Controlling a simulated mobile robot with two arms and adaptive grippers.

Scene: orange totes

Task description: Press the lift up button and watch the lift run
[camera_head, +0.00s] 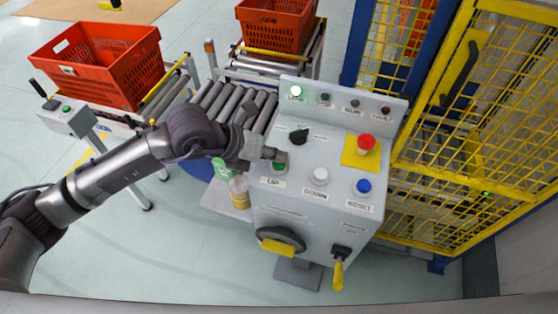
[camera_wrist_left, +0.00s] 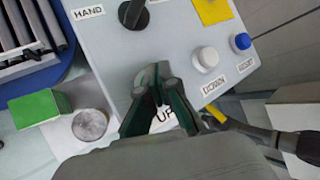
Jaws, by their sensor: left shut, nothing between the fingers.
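The grey control box (camera_head: 300,213) stands in the middle of the head view. Its green UP button (camera_head: 279,167) shows just below my left gripper (camera_head: 276,155), which is shut and empty, with its fingertips over or at the button. I cannot tell whether they touch it. In the left wrist view the closed fingertips (camera_wrist_left: 158,82) cover the button, and the UP label (camera_wrist_left: 165,115) shows between the fingers. The white DOWN button (camera_head: 320,176) and blue RESET button (camera_head: 363,187) lie to the right. The leftmost lamp (camera_head: 296,91) is lit. My right gripper is out of view.
A red emergency knob (camera_head: 366,143) and black selector (camera_head: 299,136) sit on the panel. A yellow mesh cage (camera_head: 440,160) stands right. Orange totes (camera_head: 110,65) (camera_head: 275,27) rest on roller conveyors behind. A jar (camera_head: 240,192) stands beside the box.

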